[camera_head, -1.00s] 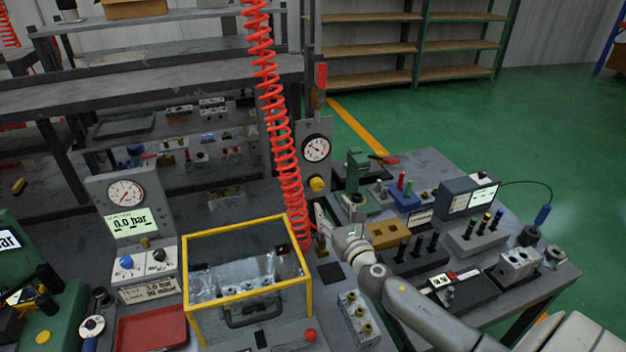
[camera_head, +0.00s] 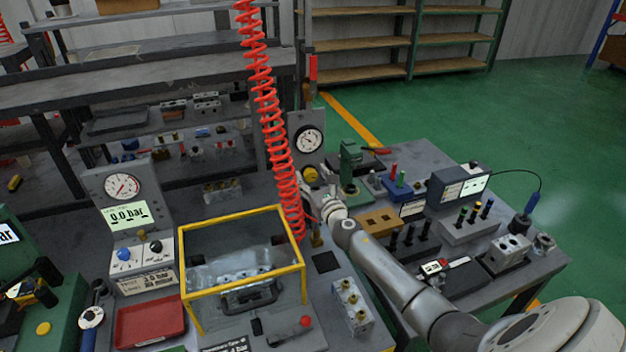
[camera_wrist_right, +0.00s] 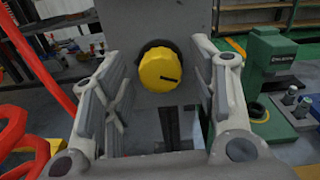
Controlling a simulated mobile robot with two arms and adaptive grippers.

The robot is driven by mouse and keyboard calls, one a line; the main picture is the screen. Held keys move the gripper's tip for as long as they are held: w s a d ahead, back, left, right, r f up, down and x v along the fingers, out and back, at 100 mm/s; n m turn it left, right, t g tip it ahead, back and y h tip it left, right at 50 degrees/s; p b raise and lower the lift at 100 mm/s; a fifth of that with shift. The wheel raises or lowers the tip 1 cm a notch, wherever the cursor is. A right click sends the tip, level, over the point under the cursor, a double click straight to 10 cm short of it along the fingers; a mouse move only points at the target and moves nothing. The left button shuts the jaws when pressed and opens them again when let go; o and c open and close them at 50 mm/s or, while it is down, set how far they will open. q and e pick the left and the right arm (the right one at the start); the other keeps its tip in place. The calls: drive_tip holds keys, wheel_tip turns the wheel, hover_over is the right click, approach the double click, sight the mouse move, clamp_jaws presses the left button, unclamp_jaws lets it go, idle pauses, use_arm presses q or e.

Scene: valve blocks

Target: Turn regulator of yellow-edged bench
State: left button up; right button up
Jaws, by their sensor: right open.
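The regulator is a round yellow knob (camera_head: 311,174) on a grey upright panel, below a dial gauge (camera_head: 309,141). My right gripper (camera_head: 308,192) is just below and in front of the knob. In the wrist view my right gripper (camera_wrist_right: 168,85) is open, its fingers left and right of the knob with gaps on both sides. The yellow-edged bench part is a clear box with a yellow frame (camera_head: 232,221). My left gripper is not in view.
A red coiled hose (camera_head: 272,110) hangs just left of my right gripper and shows at the left of the wrist view. A green press (camera_head: 350,170) stands right of the panel. A red tray (camera_head: 150,318) and a pressure display (camera_head: 127,215) are at left.

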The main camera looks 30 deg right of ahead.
drive_tip(key=shift+c, duration=0.3)
drive_tip(key=shift+r, duration=0.1)
drive_tip(key=c, duration=1)
drive_tip(key=shift+o, duration=0.2)
drive_tip(key=m+b, duration=0.1)
drive_tip(key=m, duration=0.4)
drive_tip(key=shift+b, duration=0.4)
drive_tip(key=m+b, duration=0.1)
drive_tip(key=m, duration=0.3)
drive_tip(key=shift+m, duration=0.4)
drive_tip(key=m+b, duration=0.1)
drive_tip(key=m, duration=0.5)
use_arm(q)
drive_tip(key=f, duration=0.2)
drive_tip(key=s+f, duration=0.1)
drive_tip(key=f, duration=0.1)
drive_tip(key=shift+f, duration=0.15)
use_arm(e)
drive_tip(key=m, duration=0.6)
drive_tip(key=shift+m+h, duration=0.3)
drive_tip(key=shift+m, duration=0.1)
